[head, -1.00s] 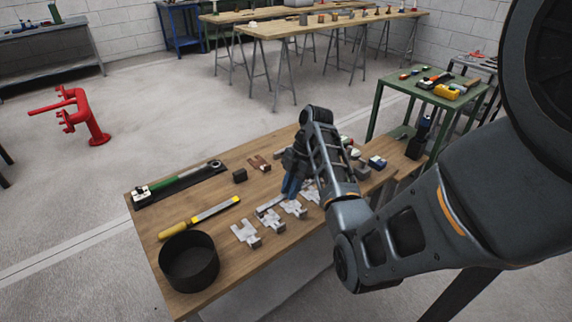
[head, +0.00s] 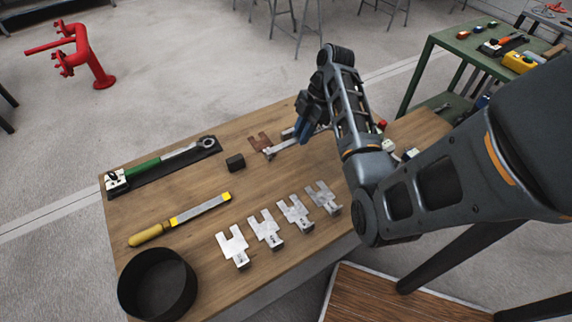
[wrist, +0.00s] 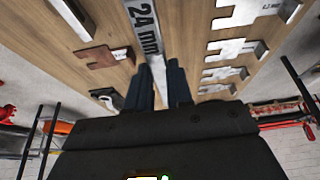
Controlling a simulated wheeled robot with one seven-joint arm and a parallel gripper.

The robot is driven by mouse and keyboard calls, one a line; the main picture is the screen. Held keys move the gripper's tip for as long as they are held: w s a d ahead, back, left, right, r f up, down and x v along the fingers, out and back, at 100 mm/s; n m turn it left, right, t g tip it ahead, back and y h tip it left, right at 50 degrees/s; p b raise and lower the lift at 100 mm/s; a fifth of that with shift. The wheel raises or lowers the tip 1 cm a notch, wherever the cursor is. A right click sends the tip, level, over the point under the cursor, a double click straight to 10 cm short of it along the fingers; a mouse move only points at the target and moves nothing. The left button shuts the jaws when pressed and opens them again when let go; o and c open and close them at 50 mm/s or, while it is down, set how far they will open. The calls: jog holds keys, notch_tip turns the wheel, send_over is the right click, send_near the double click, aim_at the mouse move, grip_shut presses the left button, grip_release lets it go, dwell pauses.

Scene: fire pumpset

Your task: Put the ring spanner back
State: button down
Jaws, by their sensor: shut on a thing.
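My gripper (head: 303,132) is shut on a silver ring spanner (head: 284,146), over the back part of the wooden workbench. The spanner sticks out to the left of the jaws, its end beside a copper-brown notched plate (head: 259,141). In the wrist view the spanner (wrist: 143,30) is marked "24 mm" and runs away from between the two blue-grey fingers (wrist: 162,85). It passes beside the brown plate (wrist: 102,57). Its far end is out of that view. I cannot tell whether the spanner touches the bench.
Several silver notched plates (head: 266,229) stand in a row along the bench's front. A black block (head: 235,162), a file (head: 180,220), a black round bin (head: 157,287) and a green-handled wrench on a dark tray (head: 165,178) lie left. Bare wood (head: 195,190) is between them.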

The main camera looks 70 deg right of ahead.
jog(key=w+a+f, duration=0.1)
jog(key=a, duration=0.1)
jog(key=w+a+f, duration=0.1)
jog(key=a, duration=0.1)
jog(key=w+a+f+p, duration=0.1)
jog(key=a, duration=0.1)
jog(key=shift+f, duration=2.5)
jog(key=c, duration=1)
grip_release()
